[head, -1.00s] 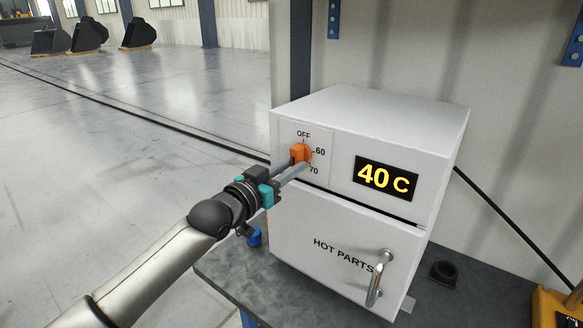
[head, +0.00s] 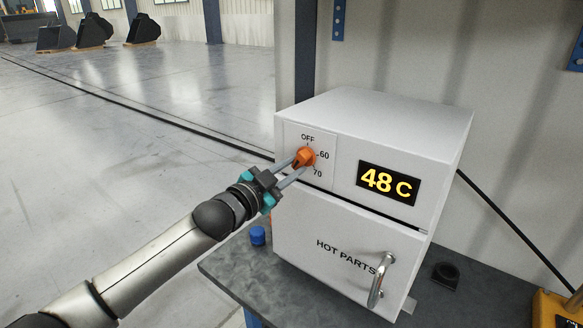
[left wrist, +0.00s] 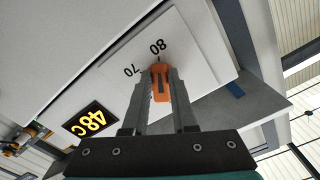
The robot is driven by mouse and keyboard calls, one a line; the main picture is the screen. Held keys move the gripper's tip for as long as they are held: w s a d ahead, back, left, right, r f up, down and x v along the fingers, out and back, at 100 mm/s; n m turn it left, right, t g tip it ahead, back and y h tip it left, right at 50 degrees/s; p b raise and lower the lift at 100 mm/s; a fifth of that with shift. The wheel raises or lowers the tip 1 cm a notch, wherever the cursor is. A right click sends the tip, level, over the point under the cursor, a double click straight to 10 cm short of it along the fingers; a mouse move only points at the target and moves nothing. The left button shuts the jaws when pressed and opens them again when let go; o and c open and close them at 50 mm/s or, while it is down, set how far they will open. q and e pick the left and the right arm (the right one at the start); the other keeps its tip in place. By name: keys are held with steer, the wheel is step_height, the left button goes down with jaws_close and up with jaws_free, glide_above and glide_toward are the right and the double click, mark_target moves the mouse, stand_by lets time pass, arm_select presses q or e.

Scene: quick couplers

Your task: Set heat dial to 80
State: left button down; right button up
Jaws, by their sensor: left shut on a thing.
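The orange heat dial (head: 306,156) is on the front of the white oven (head: 385,115), at the upper left. OFF, 60 and 70 show around it in the head view. My left gripper (head: 301,162) is shut on the dial, one finger on each side of its grip. In the left wrist view the dial (left wrist: 160,82) sits between the fingertips (left wrist: 161,88), and its grip is about in line with the 80 mark (left wrist: 158,47). Which end points is unclear. The display (head: 387,181) reads 48 C. My right gripper is not in view.
The oven door (head: 335,230), marked HOT PARTS, has a metal handle (head: 381,279). The oven stands on a dark bench (head: 270,290). A blue cap (head: 257,236) lies left of it and a black ring-like part (head: 445,272) right. Open floor lies left.

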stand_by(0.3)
arm_select(q)
steer(key=c, duration=0.7)
jaws_free()
steer(key=v, duration=1.5)
steer(key=shift+s+r, duration=0.1)
steer(key=shift+s, duration=0.05)
steer(key=shift+a, duration=0.1)
